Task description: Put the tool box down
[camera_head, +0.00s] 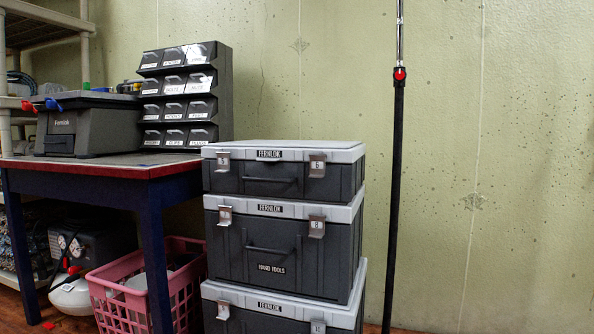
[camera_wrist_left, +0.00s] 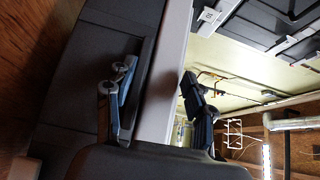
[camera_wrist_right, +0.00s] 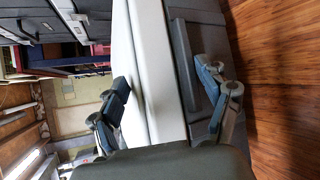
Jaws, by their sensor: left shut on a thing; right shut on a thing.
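A tool box with a dark grey body and a light grey lid is held between my two grippers, out of the head view. The left wrist view shows its side (camera_wrist_left: 75,75) and lid edge (camera_wrist_left: 170,60). My left gripper (camera_wrist_left: 157,85) is shut on it, one finger at the dark side ledge, the other on the lid side. The right wrist view shows the lid edge (camera_wrist_right: 150,60) and dark side (camera_wrist_right: 182,50). My right gripper (camera_wrist_right: 167,88) is shut on it in the same way. The box's underside is hidden, so I cannot tell whether it touches anything.
Three similar boxes stand stacked (camera_head: 280,240) by the wall. A black pole (camera_head: 395,190) stands right. Wooden floor (camera_wrist_right: 285,80) shows clear.

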